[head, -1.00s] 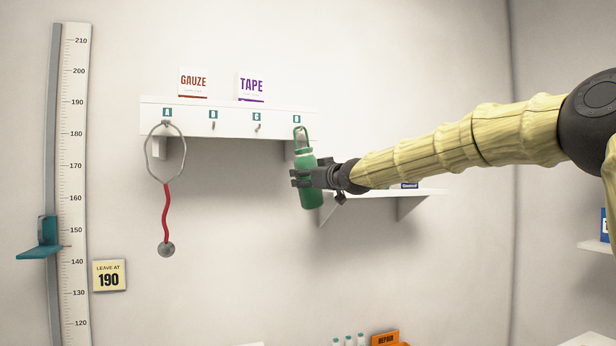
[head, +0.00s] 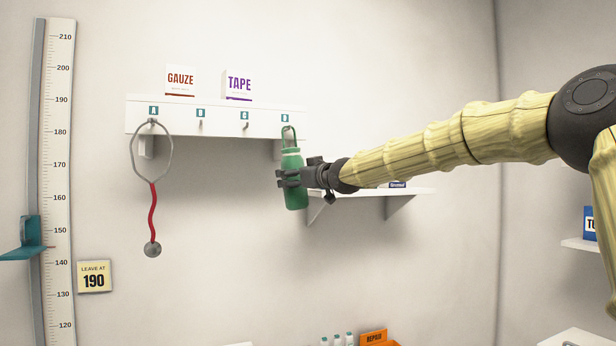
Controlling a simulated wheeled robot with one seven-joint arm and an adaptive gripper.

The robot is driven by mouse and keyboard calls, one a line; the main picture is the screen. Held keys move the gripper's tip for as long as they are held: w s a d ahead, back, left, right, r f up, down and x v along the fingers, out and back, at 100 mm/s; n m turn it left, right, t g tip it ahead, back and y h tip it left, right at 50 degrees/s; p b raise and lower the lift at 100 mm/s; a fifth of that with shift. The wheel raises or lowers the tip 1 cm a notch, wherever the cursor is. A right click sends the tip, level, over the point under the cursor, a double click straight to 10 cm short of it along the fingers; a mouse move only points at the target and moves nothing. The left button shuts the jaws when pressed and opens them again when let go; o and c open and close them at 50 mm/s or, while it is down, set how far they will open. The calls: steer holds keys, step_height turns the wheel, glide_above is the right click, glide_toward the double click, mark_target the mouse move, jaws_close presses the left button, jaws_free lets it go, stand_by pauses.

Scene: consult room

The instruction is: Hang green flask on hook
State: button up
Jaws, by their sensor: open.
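The green flask (head: 293,196) is nearly upright below the rightmost hook of the white hook rail (head: 215,121). Its green carry loop (head: 289,137) is at that hook, under the rightmost label, and looks to be around it; the contact is too small to make out. My gripper (head: 288,178) comes from the right and has its dark fingers on either side of the flask's middle. The jaws are open, and the fingers hide part of the flask's body.
A stethoscope (head: 152,205) hangs on the leftmost hook; the two middle hooks are free. Gauze (head: 180,81) and tape (head: 239,86) boxes stand on the rail's top. A small wall shelf (head: 410,192) lies behind my gripper. A height scale (head: 60,180) is at the left.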

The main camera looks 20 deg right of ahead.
steer(key=shift+v, duration=5.75)
steer(key=w+a+f+m+g+b, duration=0.1)
steer(key=w+a+f+g, duration=0.15)
steer(key=f, duration=1.25)
steer(key=w+a+f+g, duration=0.15)
steer(key=a+f, duration=0.25)
steer(key=f, duration=1.2)
steer(key=s+a+f+m+g+h+b, duration=0.15)
steer(key=s+f, duration=0.45)
steer(key=f, duration=0.8)
steer(key=s+a+f+g, duration=0.25)
steer(key=s+f, duration=0.35)
steer(key=f, duration=0.9)
steer(key=s+a+f+m+g+b, duration=0.15)
steer(key=s+f, duration=0.55)
steer(key=f, duration=0.7)
steer(key=s+f+g, duration=0.4)
steer(key=s+f, duration=0.9)
steer(key=s, duration=0.1)
steer(key=s+f+g, duration=0.1)
steer(key=s+f, duration=0.2)
steer(key=s, duration=0.6)
steer(key=s+d+f+m+g+h+b, duration=0.1)
steer(key=s+f, duration=0.3)
steer(key=s, duration=0.5)
steer(key=s+d+f+g+h, duration=0.1)
steer(key=s+f, duration=0.3)
steer(key=s, duration=0.5)
steer(key=shift+g, duration=0.65)
